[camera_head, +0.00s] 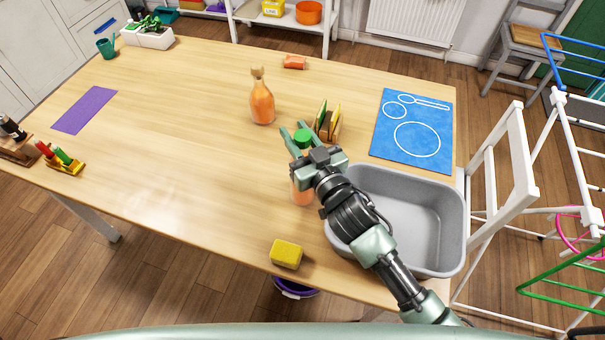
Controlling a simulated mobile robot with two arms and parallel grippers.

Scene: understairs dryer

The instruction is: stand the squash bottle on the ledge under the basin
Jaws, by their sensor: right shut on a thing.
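The squash bottle (303,193), orange with a green cap, is upright above or on the table, left of the basin. My right gripper (295,130) is shut on it from the near side, and the gripper and wrist hide its middle. I cannot tell whether its base touches the table. The grey basin (453,213) sits at the table's right front corner, empty, partly behind my right arm. No ledge under the basin can be made out. My left gripper is not in view.
An orange bottle (262,103) stands behind the squash bottle, beside a small rack (328,123). A yellow sponge (286,254) lies near the front edge. A blue mat (412,128) lies behind the basin. The table's left middle is clear. A white rack stands to the right.

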